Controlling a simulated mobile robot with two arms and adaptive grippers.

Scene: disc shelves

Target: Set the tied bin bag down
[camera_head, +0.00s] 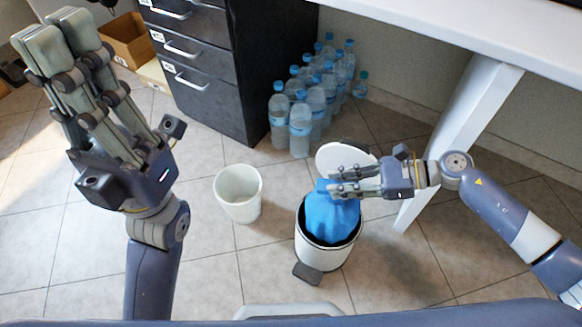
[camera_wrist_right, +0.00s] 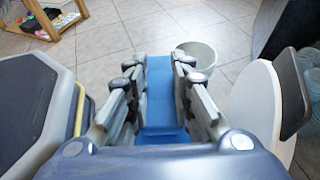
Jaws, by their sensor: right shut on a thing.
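The blue bin bag (camera_head: 338,217) sits in the white pedal bin (camera_head: 326,249) with its upper part standing above the rim. My right gripper (camera_head: 335,184) is shut on the top of the bag; its fingers hide the knot. In the right wrist view the blue bag (camera_wrist_right: 160,85) shows between the two sets of fingers (camera_wrist_right: 160,75). The bin's round white lid (camera_head: 346,157) stands open behind the bag. My left gripper (camera_head: 62,42) is raised at the upper left, away from the bin, with no object visible in it; its finger opening is unclear.
A white open bucket (camera_head: 238,193) stands left of the bin. Several water bottles (camera_head: 301,125) stand behind, beside a dark drawer unit (camera_head: 215,75). A white table (camera_head: 460,35) with a leg (camera_head: 455,135) is at the right. Tiled floor is clear left of the bucket.

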